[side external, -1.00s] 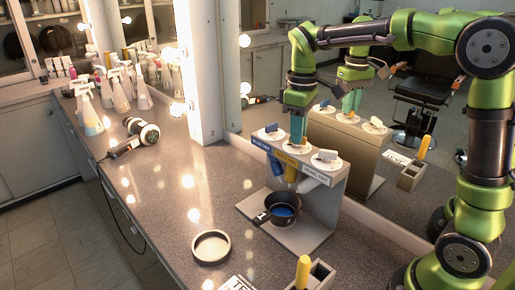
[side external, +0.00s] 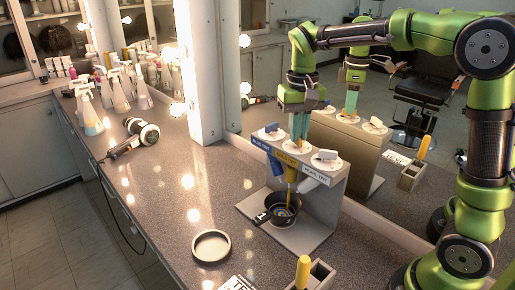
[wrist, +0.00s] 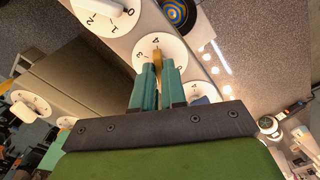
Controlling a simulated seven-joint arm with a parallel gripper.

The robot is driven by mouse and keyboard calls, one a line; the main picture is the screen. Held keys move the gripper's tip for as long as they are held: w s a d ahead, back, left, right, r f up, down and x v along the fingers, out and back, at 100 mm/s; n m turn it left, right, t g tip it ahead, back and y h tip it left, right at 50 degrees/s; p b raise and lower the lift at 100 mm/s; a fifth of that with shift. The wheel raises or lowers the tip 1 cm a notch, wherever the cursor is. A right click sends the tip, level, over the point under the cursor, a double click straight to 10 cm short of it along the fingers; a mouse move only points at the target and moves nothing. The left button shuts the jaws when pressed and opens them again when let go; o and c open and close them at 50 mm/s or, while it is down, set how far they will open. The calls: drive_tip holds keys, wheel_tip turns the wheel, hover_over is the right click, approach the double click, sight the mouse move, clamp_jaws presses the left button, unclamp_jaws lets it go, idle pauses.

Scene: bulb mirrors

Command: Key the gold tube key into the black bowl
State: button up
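The dispenser (side external: 322,183) has three dials on top and labelled tubes on its front. My gripper (side external: 301,138) points down at the middle dial. In the wrist view its teal fingers (wrist: 161,90) close on both sides of the gold key (wrist: 157,62), which stands on a numbered white dial. The gold tube (side external: 292,174) hangs below, and a thin yellow strand runs from it into the black bowl (side external: 280,225). The bowl holds blue with yellow on it; it also shows in the wrist view (wrist: 181,26). The fingertips partly hide the key in the side view.
The blue key (side external: 271,127) and pale key (side external: 327,154) stand on either side of the gripper. A shallow round dish (side external: 211,259) lies on the counter, left of the bowl. A yellow-handled tool (side external: 303,272) stands in a holder in front. A mirror is close behind the dispenser.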

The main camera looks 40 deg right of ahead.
drive_tip(key=o, duration=0.4)
drive_tip(key=shift+r, duration=3)
drive_tip(key=shift+r, duration=0.1)
drive_tip(key=shift+r, duration=5.85)
drive_tip(key=s+a+f+t, duration=0.1)
drive_tip(key=s+f+t, duration=0.1)
drive_tip(key=s+f, duration=0.3)
drive_tip(key=s+a+f+n+t+y, duration=0.1)
drive_tip(key=s+a+f+t, duration=0.1)
drive_tip(key=s+f, duration=0.3)
drive_tip(key=s+a+f+t+y, duration=0.1)
drive_tip(key=s+f+t, duration=0.2)
drive_tip(key=s+f, duration=0.2)
drive_tip(key=shift+s+a+f+n, duration=0.1)
drive_tip(key=shift+a+f+n, duration=0.1)
drive_tip(key=shift+f, duration=0.45)
drive_tip(key=shift+s+a+f+n, duration=0.1)
drive_tip(key=shift+f+n, duration=0.1)
drive_tip(key=shift+f, duration=0.45)
